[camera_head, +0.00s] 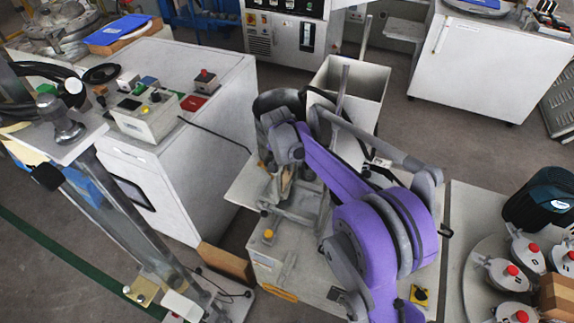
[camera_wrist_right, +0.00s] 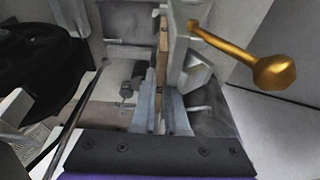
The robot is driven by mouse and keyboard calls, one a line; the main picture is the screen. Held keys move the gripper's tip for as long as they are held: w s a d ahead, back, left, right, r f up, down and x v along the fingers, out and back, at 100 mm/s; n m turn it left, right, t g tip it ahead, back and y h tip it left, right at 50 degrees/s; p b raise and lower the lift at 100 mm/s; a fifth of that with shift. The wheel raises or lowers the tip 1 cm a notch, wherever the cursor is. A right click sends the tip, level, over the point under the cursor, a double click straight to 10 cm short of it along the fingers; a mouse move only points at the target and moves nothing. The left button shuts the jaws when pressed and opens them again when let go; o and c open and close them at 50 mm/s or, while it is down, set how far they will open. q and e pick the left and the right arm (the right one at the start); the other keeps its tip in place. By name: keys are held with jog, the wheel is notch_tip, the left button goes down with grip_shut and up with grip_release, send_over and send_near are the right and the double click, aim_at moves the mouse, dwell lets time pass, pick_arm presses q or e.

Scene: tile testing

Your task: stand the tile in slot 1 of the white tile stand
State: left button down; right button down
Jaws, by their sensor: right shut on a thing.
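My right gripper (camera_wrist_right: 161,112) is shut on a thin tile (camera_wrist_right: 163,42), seen edge-on as a narrow tan strip standing upright between and beyond the fingers. A pale upright plate (camera_wrist_right: 179,45) is close to the tile's right side; I cannot tell whether they touch. In the head view, my purple right arm reaches over the grey machine, and its gripper (camera_head: 285,183) is small and partly hidden there. I cannot make out the white tile stand or its slot 1 for certain. My left gripper is not in view.
A brass-coloured lever with a knob (camera_wrist_right: 275,72) juts out just right of the gripper. In the head view, a white cabinet (camera_head: 222,100) stands left of the arm, an open grey bin (camera_head: 362,82) behind it, and red-knobbed round weights (camera_head: 510,270) at the right.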

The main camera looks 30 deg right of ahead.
jog(key=w+d+p+v, duration=0.1)
jog(key=p+v, duration=0.5)
jog(key=v, duration=0.4)
jog(key=shift+w+d+r+p, duration=0.3)
jog(key=shift+d+r, duration=0.05)
jog(key=shift+r, duration=0.1)
dwell(0.4)
jog(key=shift+f, duration=0.1)
